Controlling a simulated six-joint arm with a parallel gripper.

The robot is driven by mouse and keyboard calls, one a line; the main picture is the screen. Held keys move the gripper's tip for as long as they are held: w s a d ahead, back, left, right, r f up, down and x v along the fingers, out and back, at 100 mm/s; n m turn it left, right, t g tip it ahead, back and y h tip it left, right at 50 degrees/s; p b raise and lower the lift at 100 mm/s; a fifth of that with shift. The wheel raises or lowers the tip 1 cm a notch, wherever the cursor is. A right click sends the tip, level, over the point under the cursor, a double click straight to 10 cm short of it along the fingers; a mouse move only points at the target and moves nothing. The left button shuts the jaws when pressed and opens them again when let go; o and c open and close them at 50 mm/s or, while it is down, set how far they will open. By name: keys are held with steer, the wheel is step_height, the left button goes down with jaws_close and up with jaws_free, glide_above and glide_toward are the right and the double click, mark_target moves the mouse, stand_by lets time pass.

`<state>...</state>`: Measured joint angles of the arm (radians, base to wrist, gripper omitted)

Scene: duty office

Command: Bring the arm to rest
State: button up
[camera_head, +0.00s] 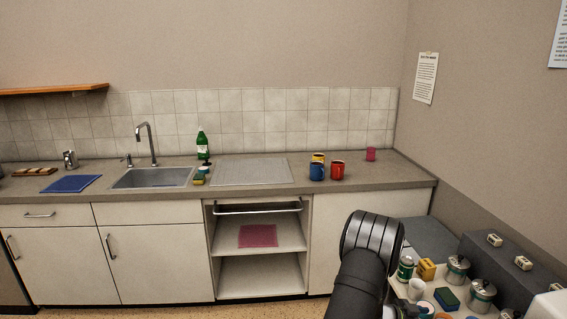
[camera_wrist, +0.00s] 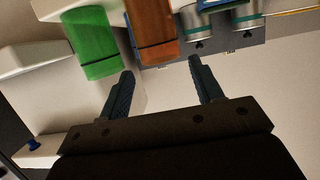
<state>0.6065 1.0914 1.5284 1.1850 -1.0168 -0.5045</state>
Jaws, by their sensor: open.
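My gripper (camera_wrist: 160,92) shows in the wrist view with its two dark fingers spread apart and nothing between them. Beyond the left finger are a green object (camera_wrist: 92,47) and a brown-orange object (camera_wrist: 151,30), both apart from the fingers. In the head view my black arm stands at the lower right, in front of the counter and left of a cluttered white surface.
The counter (camera_head: 130,168) holds a sink (camera_head: 152,178), a green bottle (camera_head: 202,145), a blue mug (camera_head: 317,171) and a red mug (camera_head: 337,170). At the lower right, metal canisters (camera_head: 481,295) and a white cup (camera_head: 416,289) crowd the space beside my arm.

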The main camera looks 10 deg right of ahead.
steer(key=x, duration=0.8)
steer(key=shift+s+d+f, duration=0.1)
steer(key=shift+d+f, duration=0.1)
steer(key=shift+d, duration=0.05)
step_height(320, 180, up, 10)
steer(key=w+a+f+n+t+y, duration=0.2)
steer(key=w+a+n+t, duration=0.15)
steer(key=a, duration=0.65)
steer(key=w+a+f+n+t+y, duration=0.1)
steer(key=w+a+f+n+t, duration=0.2)
steer(key=a, duration=0.8)
steer(key=w+a+f+n+t+y, duration=0.1)
steer(key=w+a+n+t+y, duration=0.2)
steer(key=a, duration=0.7)
steer(key=s+a+f+n+t+y, duration=0.1)
steer(key=a+n+t+y, duration=0.1)
steer(key=a, duration=0.5)
steer(key=s+a+n+t+y, duration=0.2)
steer(key=a+n, duration=0.1)
steer(key=a, duration=0.4)
steer(key=s+d+r+m+h, duration=0.1)
steer(key=s+d, duration=0.3)
steer(key=s, duration=0.2)
